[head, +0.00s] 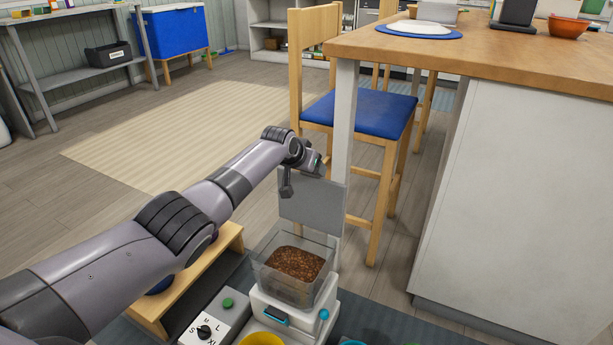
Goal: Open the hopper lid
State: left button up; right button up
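The hopper (268,275) is a clear-walled bin of brown kibble (298,262) on a white dispenser base (292,310), low in the middle of the head view. Its grey lid (313,208) stands upright at the hopper's back edge, so the top is open and the kibble shows. My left gripper (300,180) is at the top left of the raised lid, above the hopper. Whether it touches the lid, and how far its fingers are apart, I cannot tell. My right gripper is not in view.
A panel with a dial (204,331) and a green button (228,303) is left of the dispenser, with a yellow bowl (262,340) in front. A wooden step (205,275) lies under my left arm. A blue-seated chair (362,113) and a counter (490,55) stand behind and right.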

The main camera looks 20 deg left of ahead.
pick_arm(q)
jog(key=shift+w+r, duration=0.3)
jog(key=shift+r, duration=0.2)
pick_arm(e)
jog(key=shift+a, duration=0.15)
pick_arm(q)
jog(key=o, duration=1.5)
jog(key=shift+s+f, duration=0.1)
jog(key=shift+f, duration=0.1)
jog(key=p+v, duration=0.5)
jog(key=v, duration=0.2)
jog(key=shift+s+r+p, duration=0.1)
jog(key=shift+p, duration=0.2)
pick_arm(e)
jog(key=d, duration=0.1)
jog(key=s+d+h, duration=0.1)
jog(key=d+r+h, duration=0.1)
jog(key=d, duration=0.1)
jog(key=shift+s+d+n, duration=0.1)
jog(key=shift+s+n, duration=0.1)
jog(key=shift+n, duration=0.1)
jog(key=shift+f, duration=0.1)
